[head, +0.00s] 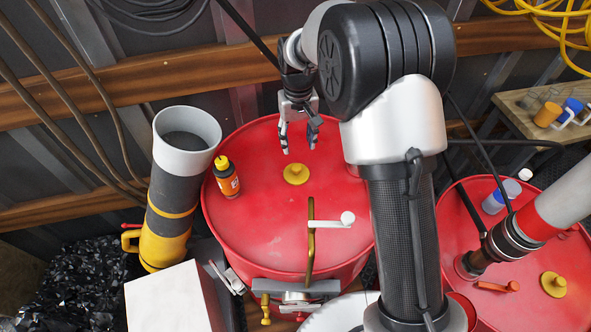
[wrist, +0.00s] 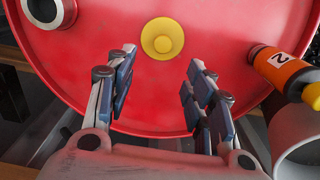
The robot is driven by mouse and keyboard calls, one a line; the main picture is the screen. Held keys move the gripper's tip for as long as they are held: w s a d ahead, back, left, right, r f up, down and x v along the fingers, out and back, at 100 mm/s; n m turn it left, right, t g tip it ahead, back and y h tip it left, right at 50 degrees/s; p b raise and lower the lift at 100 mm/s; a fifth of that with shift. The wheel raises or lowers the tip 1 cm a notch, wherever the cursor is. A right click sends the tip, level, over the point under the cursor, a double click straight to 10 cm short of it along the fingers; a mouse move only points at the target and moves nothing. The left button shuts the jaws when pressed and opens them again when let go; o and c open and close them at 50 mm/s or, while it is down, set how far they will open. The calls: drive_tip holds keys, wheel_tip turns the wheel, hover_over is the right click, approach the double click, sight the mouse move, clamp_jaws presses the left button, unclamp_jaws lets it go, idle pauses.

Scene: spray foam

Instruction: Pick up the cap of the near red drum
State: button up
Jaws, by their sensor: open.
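The central red drum (head: 250,225) has a yellow round cap (head: 295,174) with a raised knob on its lid. The cap also shows in the wrist view (wrist: 162,38), at the top centre on the red lid. My gripper (head: 299,146) is open and empty, pointing down behind and above this cap in the head view. In the wrist view its fingers (wrist: 160,62) are spread wide, with the cap just beyond the tips, between their lines and not touched. A second red drum (head: 470,222) at the right has another yellow cap (head: 553,284).
A black and orange bottle (head: 226,178) stands on the central lid, left of the cap. A brass rod with a white-ended arm (head: 330,223) is in front of it. A tall grey and yellow tube (head: 178,185) stands left. A wooden table (head: 525,115) is at the right.

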sight(296, 167)
wheel_tip(296, 167, down, 7)
drive_tip(key=shift+a+f+b, duration=0.1)
drive_tip(key=shift+b, duration=0.25)
drive_tip(key=f, duration=0.4)
drive_tip(key=shift+s+b, duration=0.25)
drive_tip(key=shift+b, duration=0.1)
drive_tip(key=shift+w+a+f, duration=0.1)
drive_tip(key=shift+f, duration=0.35)
drive_tip(key=shift+c, duration=0.3)
drive_tip(key=c, duration=1)
drive_tip(key=shift+r, duration=0.15)
